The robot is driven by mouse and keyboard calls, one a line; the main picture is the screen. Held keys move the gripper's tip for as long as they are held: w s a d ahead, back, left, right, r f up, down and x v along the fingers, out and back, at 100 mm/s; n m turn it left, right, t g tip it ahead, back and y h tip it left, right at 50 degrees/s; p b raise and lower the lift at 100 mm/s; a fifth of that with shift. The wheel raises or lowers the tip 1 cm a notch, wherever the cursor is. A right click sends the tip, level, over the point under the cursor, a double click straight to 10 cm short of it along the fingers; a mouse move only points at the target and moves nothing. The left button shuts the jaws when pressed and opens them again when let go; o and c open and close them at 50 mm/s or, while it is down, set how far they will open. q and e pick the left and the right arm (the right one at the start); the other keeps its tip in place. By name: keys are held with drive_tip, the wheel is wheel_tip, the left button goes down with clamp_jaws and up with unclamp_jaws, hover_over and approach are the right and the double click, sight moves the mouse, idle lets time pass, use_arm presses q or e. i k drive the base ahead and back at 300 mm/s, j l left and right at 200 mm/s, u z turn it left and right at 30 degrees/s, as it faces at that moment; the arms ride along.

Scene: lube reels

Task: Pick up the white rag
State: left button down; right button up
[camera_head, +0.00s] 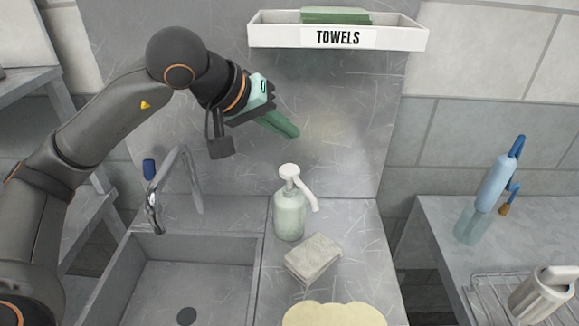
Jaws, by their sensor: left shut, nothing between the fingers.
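The white rag (313,257) looks like a folded, off-white cloth. It lies on the grey metal counter to the right of the sink, just in front of the soap bottle. My left gripper (286,128) comes in from the upper left, its green fingers shut and empty. It is up in front of the metal back panel, above and behind the rag and well apart from it. My right gripper is not in view.
A pale green pump bottle (289,215) stands just behind the rag. A sink (190,283) with a curved faucet (155,200) is at left. A pale yellow scalloped thing (334,314) lies in front. A towels tray (400,38) hangs above. A blue bottle (494,185) stands on the right bench.

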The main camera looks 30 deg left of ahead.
sight(306, 262)
drive_tip(key=k+j, duration=0.3)
drive_tip(key=k, duration=0.15)
drive_tip(key=k+j, duration=0.3)
drive_tip(key=k, duration=0.15)
drive_tip(key=k+j, duration=0.25)
drive_tip(key=k, duration=0.25)
